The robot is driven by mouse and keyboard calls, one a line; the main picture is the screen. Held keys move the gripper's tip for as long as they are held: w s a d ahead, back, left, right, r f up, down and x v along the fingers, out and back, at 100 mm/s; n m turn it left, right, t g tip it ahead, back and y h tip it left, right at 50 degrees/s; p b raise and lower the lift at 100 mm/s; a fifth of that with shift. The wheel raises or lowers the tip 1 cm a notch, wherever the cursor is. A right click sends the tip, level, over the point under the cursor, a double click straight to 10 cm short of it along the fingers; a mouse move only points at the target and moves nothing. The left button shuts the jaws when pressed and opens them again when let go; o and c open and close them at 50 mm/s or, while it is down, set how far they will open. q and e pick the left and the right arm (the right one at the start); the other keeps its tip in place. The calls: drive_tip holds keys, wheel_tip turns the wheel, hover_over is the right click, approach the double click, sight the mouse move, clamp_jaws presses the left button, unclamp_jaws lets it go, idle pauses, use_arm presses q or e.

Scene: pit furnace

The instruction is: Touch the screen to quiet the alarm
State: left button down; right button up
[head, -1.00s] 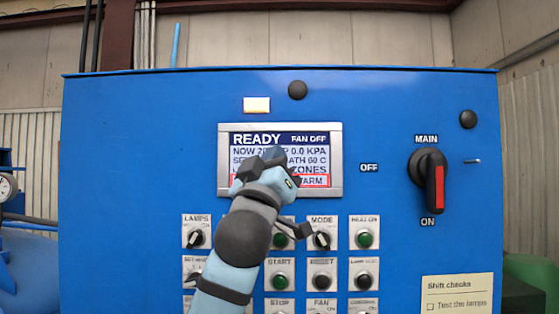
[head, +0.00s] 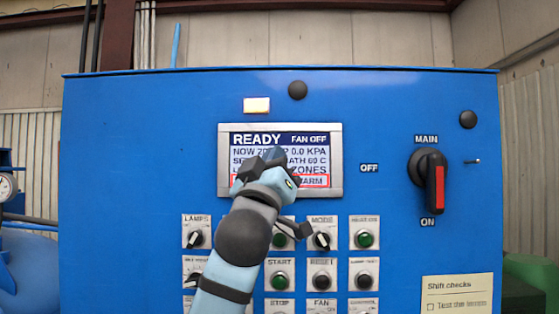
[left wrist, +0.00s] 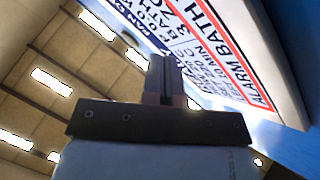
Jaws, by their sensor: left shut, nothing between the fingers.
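The screen (head: 237,140) sits in a grey frame on the blue panel in the head view. It reads READY, FAN OFF, 0.0 KPA, BATH 60 C, with a red-outlined alarm box at its lower part. My left gripper (head: 276,155) is in front of the screen's middle and hides part of the text and of the alarm box. In the left wrist view, the shut fingers (left wrist: 165,75) point along the screen (left wrist: 215,50), where the red-outlined box reads ALARM BATH. I cannot tell whether the fingertips touch the glass. My right gripper is not in view.
Below the screen are rows of knobs and buttons, including a START button (head: 281,280) and a MODE knob (head: 322,240). A red-and-black MAIN switch (head: 432,185) stands out at the right. A lit lamp (head: 257,105) is above the screen.

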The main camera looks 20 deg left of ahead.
use_arm(q)
drive_tip(key=shift+w, duration=0.25)
drive_tip(key=shift+w+a, duration=0.15)
drive_tip(key=shift+w, duration=0.1)
idle(0.5)
drive_tip(key=shift+s, duration=0.1)
drive_tip(key=shift+s+d, duration=0.25)
drive_tip(key=shift+s, duration=0.3)
drive_tip(key=s, duration=0.2)
drive_tip(key=s+d, duration=0.1)
drive_tip(key=s, duration=0.1)
drive_tip(key=shift+s+d, duration=0.15)
drive_tip(key=shift+s, duration=0.25)
idle(0.8)
